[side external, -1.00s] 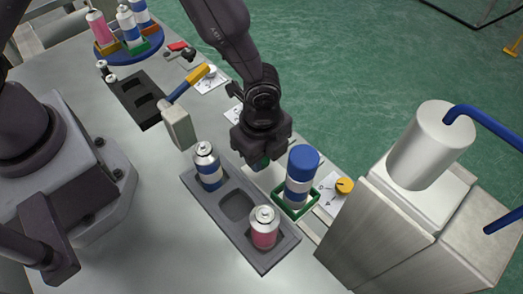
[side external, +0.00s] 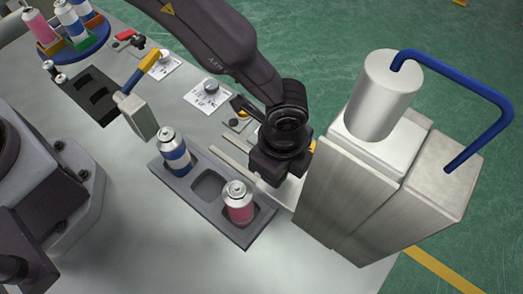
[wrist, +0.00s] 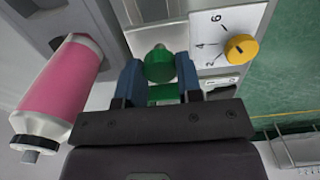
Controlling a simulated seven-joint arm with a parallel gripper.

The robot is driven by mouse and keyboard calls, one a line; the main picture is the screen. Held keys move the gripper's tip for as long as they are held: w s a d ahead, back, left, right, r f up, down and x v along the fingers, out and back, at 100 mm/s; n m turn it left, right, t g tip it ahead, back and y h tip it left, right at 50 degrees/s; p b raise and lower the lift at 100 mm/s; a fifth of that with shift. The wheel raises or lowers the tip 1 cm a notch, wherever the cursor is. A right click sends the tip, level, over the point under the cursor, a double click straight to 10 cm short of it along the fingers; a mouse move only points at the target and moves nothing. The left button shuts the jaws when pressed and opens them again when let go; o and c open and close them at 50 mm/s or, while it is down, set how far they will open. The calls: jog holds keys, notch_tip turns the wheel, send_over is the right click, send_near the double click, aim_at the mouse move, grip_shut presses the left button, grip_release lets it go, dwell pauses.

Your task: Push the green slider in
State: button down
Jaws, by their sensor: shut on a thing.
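My gripper (side external: 266,178) is low beside the metal press housing (side external: 345,190) in the side view. In the wrist view my gripper (wrist: 159,75) has its two blue fingers on either side of the round green knob (wrist: 160,62) of the slider, shut on it. A bit of green also shows below the knob, between the fingers. In the side view the green slider is hidden, and so is the blue-capped can that stood in its frame earlier.
A grey tray (side external: 205,188) left of my gripper holds a blue-banded can (side external: 174,155) and a pink can (side external: 239,205), with an empty middle pocket. A yellow dial knob (wrist: 241,48) on a numbered card is close to my right finger in the wrist view.

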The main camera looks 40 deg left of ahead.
jog(key=shift+d, duration=0.35)
jog(key=c, duration=0.8)
grip_release()
jog(key=shift+a+r, duration=0.1)
jog(key=shift+r, duration=0.05)
notch_tip(320, 180, up, 13)
jog(key=shift+f, duration=0.1)
